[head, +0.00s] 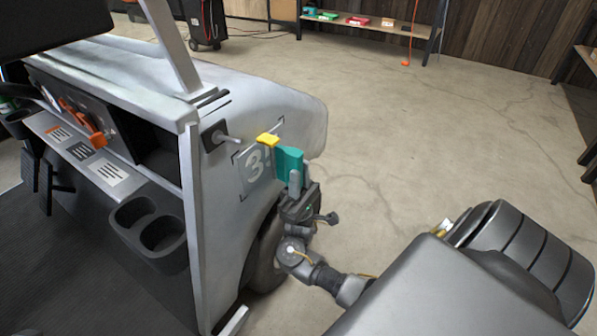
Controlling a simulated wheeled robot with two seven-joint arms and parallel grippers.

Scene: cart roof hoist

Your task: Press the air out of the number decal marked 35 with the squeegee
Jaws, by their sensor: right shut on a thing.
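The number decal (254,165) is on the pale side panel of the cart, inside dark corner marks. Its digit 3 shows; the rest of the number is hidden behind the squeegee. The teal squeegee (288,160), with a yellow piece at its upper left end, is upright in front of the decal's right part. My right gripper (295,187) is shut on the squeegee from below. I cannot tell whether the squeegee touches the decal. My left gripper is not in view.
Concrete floor lies open to the right; a shelf (365,22) stands behind.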

